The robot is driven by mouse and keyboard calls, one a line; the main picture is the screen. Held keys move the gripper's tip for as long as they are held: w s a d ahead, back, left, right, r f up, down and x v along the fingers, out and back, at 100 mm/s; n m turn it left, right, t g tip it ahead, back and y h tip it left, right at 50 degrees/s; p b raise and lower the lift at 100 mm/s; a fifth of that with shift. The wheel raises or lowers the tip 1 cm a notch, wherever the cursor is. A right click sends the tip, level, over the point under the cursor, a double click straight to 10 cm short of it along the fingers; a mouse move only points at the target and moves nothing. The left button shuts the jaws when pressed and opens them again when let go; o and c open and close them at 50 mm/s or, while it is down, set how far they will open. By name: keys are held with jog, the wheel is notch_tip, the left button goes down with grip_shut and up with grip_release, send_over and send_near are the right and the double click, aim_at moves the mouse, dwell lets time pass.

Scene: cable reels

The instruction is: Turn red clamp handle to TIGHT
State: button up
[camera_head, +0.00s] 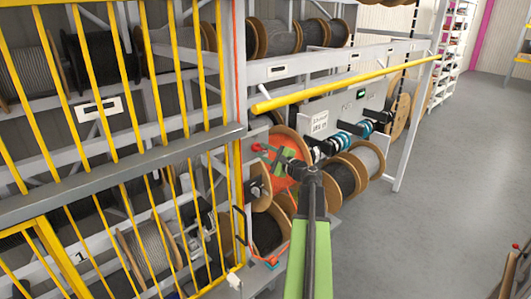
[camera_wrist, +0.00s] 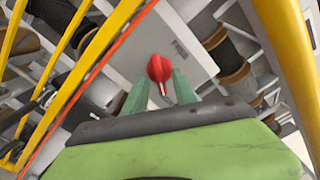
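The red clamp handle (camera_wrist: 159,68) is a red knob with a pale pointer stripe, mounted on a light grey panel (camera_wrist: 128,40) in the wrist view. Its stripe points down towards my gripper in that picture. My gripper (camera_wrist: 161,82) has two green fingers set apart, one on each side of the handle's lower part. I see no clear contact, and cannot tell how deep the handle sits between them. In the head view my gripper (camera_head: 279,158) is in front of an orange-red reel face (camera_head: 283,184).
A yellow barred guard (camera_head: 110,90) with a grey rail (camera_head: 120,175) stands close on the left. A yellow bar (camera_head: 345,83) runs along the rack at right. Wooden cable reels (camera_head: 366,158) sit below my gripper's right side. The grey floor (camera_head: 430,180) at right is open.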

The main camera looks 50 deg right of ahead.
jog(key=s+a, duration=0.1)
jog(key=s, duration=1.6)
jog(key=shift+s, duration=0.2)
jog(key=shift+a, duration=0.1)
jog(key=w+a+f+n+g+y+b, duration=0.4)
jog(key=w+a+f, duration=0.3)
jog(key=a+f, duration=0.45)
jog(key=w+a+f+n+g+y+b, duration=0.3)
jog(key=w+a+f+n+b, duration=0.4)
jog(key=a, duration=0.7)
jog(key=s+a+f+n+g+h+b, duration=0.2)
jog(key=a+f+n+g+b, duration=0.3)
jog(key=a+f, duration=0.8)
jog(key=s+a+f+n+g+h+b, duration=0.1)
jog(key=a+f+n+g+h+b, duration=0.2)
jog(key=a+f+n+g, duration=0.3)
jog(key=a+f+n+b, duration=0.1)
jog(key=a+f+n, duration=0.2)
jog(key=a+f, duration=0.4)
jog(key=shift+s+a+h+b, duration=0.35)
jog(key=shift+a+h, duration=0.05)
jog(key=shift+a, duration=0.8)
